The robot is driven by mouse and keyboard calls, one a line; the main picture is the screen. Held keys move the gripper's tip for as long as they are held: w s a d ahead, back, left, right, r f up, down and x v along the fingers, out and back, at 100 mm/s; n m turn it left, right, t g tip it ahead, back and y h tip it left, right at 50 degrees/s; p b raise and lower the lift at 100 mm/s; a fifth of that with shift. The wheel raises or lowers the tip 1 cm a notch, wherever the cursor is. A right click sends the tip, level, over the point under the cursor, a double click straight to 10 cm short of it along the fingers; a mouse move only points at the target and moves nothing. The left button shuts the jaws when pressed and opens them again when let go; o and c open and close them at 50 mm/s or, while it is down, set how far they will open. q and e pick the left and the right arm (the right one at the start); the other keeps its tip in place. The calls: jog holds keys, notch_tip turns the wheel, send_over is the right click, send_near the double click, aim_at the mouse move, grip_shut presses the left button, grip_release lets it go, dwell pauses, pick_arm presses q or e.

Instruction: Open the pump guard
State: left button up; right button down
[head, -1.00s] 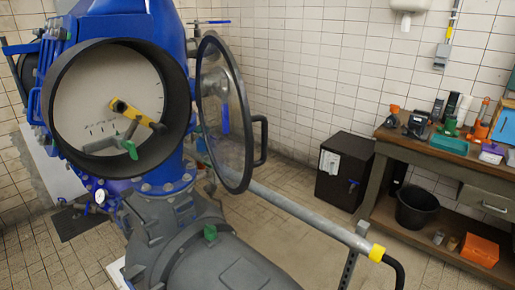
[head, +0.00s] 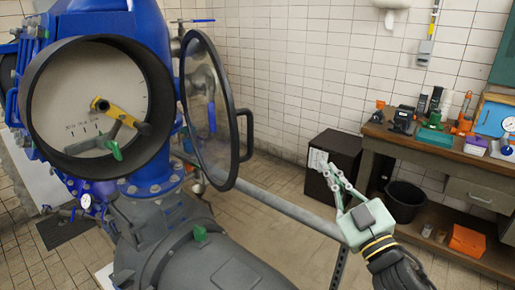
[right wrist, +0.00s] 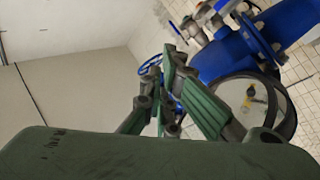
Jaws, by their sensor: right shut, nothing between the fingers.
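The pump guard (head: 209,110) is a round clear cover with a dark rim and a black handle (head: 245,135) on its right side. It stands swung open to the right of the round blue and black pump housing (head: 90,110). Inside the housing are a yellow lever (head: 120,116) and a green-tipped handle. My right gripper (head: 322,163) is to the right of the guard, apart from its handle, shut and empty. In the right wrist view, the gripper's green fingers (right wrist: 175,75) point toward the blue pipework. My left gripper is not in view.
A grey rail (head: 285,207) runs below the guard toward my right arm. A black cabinet (head: 333,165) stands by the wall. A workbench (head: 455,155) with tools is at the right. Floor between the pump and the cabinet is clear.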

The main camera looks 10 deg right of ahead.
jog(key=s+a+r+n+g+y, duration=0.2)
jog(key=a+r+n+g+y, duration=0.1)
jog(key=r+n+y, duration=0.35)
jog(key=s+a+r+n+g+y, duration=0.35)
jog(key=r+n+y, duration=0.25)
jog(key=n+y, duration=0.2)
jog(key=n+g+h+p, duration=0.2)
jog(key=n+g+p, duration=0.3)
jog(key=n+g, duration=0.5)
send_near(238, 147)
jog(key=x, duration=0.5)
jog(key=shift+w+a+r, duration=0.1)
jog(key=shift+a+r, duration=0.15)
jog(key=shift+w+a+f, duration=0.15)
jog(key=shift+a, duration=0.5)
jog(key=shift+d+f, duration=0.1)
